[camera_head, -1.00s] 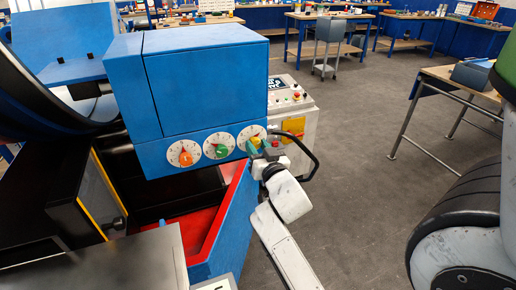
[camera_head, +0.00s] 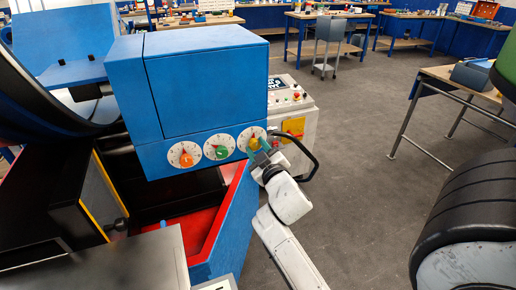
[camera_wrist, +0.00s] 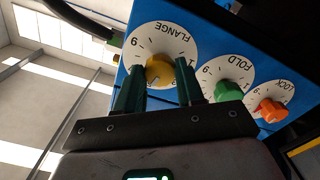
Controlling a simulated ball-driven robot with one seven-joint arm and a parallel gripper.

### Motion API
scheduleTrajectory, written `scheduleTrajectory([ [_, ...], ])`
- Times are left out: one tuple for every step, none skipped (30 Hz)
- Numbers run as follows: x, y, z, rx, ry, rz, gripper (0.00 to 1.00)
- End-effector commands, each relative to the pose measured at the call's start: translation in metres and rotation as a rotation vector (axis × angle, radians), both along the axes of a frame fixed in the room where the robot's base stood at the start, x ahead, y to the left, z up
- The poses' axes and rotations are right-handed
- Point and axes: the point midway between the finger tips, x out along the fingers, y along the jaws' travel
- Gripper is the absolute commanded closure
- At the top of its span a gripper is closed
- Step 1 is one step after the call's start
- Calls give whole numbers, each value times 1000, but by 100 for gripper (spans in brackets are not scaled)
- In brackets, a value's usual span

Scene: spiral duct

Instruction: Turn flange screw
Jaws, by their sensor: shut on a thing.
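The flange screw is a yellow knob (camera_wrist: 160,70) on a white numbered dial marked FLANGE (camera_wrist: 160,42), shown tilted in the wrist view. In the head view the yellow knob (camera_head: 254,144) is the rightmost of three on the front of the blue machine (camera_head: 205,85), partly hidden by my gripper. My gripper (camera_head: 260,152) is at this knob. In the wrist view its two green fingers (camera_wrist: 159,82) stand on either side of the knob and are shut on it. The exact dial setting is too small to read.
The green FOLD knob (camera_wrist: 229,90) and the orange LOCK knob (camera_wrist: 270,111) sit close beside the flange dial. The grey floor (camera_head: 355,150) further right is clear.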

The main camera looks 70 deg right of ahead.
Motion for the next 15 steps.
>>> scheduleTrajectory([
  [1, 1, 0, -29, 36, 3, 93],
  [1, 1, 1, -49, 59, 2, 93],
  [0, 1, 1, -73, 87, 2, 93],
  [0, 0, 1, -91, 108, 2, 93],
  [1, 1, 1, -110, 130, 2, 93],
  [1, 1, 1, -135, 158, 2, 93],
  [1, 1, 1, -152, 179, 3, 93],
  [1, 1, 1, -169, 200, 3, 93],
  [1, 1, 1, -193, 228, 2, 93],
  [0, 1, 1, -211, 249, 2, 93],
  [1, 1, 0, -227, 268, 2, 93],
  [1, 1, 0, -248, 293, 2, 93],
  [1, 1, 0, -264, 311, 3, 93],
  [1, 1, 1, -280, 329, 3, 93],
  [1, 1, 0, -298, 351, 2, 93],
])
